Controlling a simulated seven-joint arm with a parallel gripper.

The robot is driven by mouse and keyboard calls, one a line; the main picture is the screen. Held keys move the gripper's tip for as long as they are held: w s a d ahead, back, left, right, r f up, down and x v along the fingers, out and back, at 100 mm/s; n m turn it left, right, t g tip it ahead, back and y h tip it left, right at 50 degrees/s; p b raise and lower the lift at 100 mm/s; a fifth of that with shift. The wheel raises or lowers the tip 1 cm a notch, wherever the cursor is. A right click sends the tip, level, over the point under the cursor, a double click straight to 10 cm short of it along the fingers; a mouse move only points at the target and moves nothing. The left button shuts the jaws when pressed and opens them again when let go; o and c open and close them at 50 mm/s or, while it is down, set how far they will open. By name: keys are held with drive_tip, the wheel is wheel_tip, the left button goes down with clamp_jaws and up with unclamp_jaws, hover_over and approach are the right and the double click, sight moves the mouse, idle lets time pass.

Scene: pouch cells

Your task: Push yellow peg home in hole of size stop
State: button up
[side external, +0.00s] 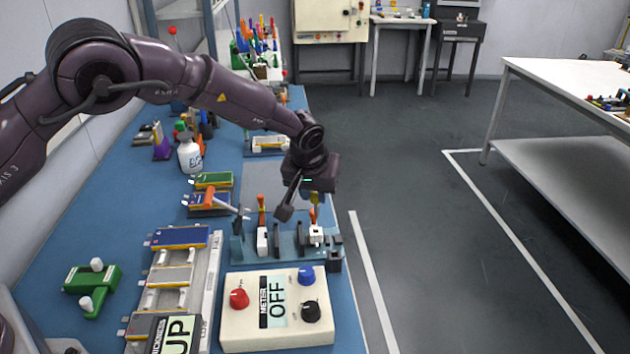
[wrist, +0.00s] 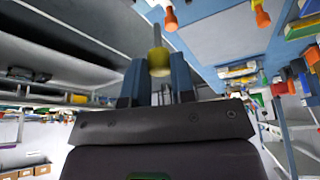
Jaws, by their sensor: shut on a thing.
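My gripper (wrist: 157,75) points away from the wrist camera, its two blue-grey fingers closed on the yellow peg (wrist: 158,62). A thin grey shaft sticks out beyond the peg's yellow head. I cannot tell which part is the size stop.
A meter box (side external: 275,312) reading OFF stands in front of the fixture. A tray of pouch cells (side external: 172,275) and a green clamp block (side external: 92,288) lie to the left. A white bottle (side external: 190,155) stands behind. The floor (side external: 430,250) right of the bench is clear.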

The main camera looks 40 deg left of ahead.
sight(314, 200)
drive_tip(key=shift+f, duration=1.6)
drive_tip(key=shift+f, duration=2.35)
drive_tip(key=o, duration=1)
drive_tip(key=v, duration=1.3)
drive_tip(key=shift+s, duration=0.1)
